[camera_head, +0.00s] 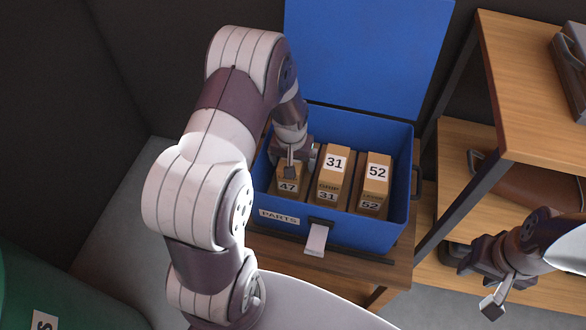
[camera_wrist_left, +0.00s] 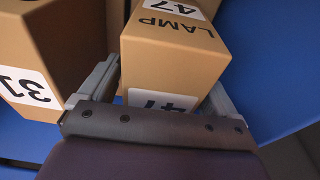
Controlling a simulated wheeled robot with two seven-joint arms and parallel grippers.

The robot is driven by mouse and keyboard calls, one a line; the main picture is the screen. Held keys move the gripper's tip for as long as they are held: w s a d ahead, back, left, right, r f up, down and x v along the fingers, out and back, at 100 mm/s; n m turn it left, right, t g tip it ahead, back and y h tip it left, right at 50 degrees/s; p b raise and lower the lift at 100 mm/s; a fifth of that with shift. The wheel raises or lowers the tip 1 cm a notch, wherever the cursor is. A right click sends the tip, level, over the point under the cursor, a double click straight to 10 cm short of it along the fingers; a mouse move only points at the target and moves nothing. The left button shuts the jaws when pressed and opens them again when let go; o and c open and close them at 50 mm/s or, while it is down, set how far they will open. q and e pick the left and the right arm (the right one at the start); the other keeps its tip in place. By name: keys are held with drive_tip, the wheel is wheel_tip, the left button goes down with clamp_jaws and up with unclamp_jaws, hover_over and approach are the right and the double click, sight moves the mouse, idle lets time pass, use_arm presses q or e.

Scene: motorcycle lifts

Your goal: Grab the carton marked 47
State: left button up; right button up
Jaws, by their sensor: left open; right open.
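The carton marked 47 (camera_head: 288,187) stands at the left inside a blue parts box (camera_head: 282,228), beside cartons marked 31 (camera_head: 329,182) and 52 (camera_head: 374,187). My left gripper (camera_head: 291,170) reaches down over carton 47 and partly hides its top. In the left wrist view, carton 47 (camera_wrist_left: 172,55), with the word LAMP, lies between the fingers of my open left gripper (camera_wrist_left: 166,75). I cannot tell whether either finger touches it. Carton 31 (camera_wrist_left: 45,70) is close to the left finger. My right gripper (camera_head: 484,285) is open and empty at the lower right.
The box's blue lid (camera_head: 370,55) stands open behind it. The box rests on a wooden table (camera_head: 385,278). A wooden shelf unit (camera_head: 530,90) stands at the right, with a brown roll-like item (camera_head: 530,188) on a lower shelf. A green object (camera_head: 50,285) is at the lower left.

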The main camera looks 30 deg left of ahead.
use_arm(q)
drive_tip(key=shift+r, duration=0.1)
drive_tip(key=shift+c, duration=0.9)
drive_tip(key=c, duration=1)
